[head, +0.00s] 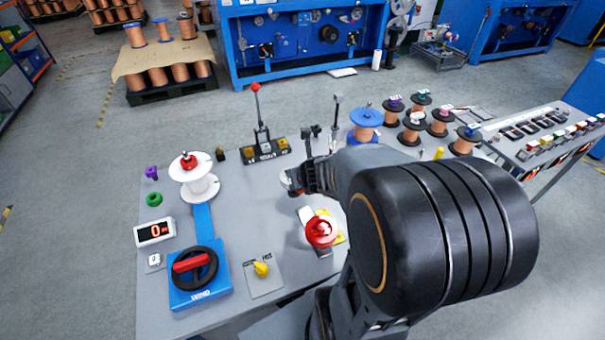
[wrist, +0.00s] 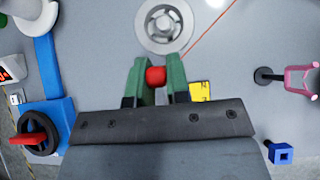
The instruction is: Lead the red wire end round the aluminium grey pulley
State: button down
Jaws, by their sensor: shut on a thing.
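The aluminium grey pulley (wrist: 165,28) is a round disc at the top middle of the wrist view, just beyond my fingertips. I cannot make it out clearly in the head view. My gripper (wrist: 156,75) has green fingers and is shut on the red wire end (wrist: 156,76), a small red ball. In the head view my gripper (head: 291,182) hangs over the middle of the table. The red wire (wrist: 208,30) runs from near the right fingertip up to the right, along the pulley's right side. The wire is not seen wrapped around the pulley.
A red button (head: 322,232) sits on the table near my arm. A white spool (head: 195,178) and a blue winder (head: 198,290) stand on the left. Several copper spools (head: 412,128) stand at the back right.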

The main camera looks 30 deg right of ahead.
jog(key=shift+w+a, duration=0.3)
jog(key=shift+a, duration=0.4)
jog(key=shift+w+a, duration=0.3)
jog(key=shift+a, duration=0.35)
jog(key=shift+w+a, duration=0.1)
jog(key=shift+w+a, duration=0.85)
jog(key=shift+w, duration=0.1)
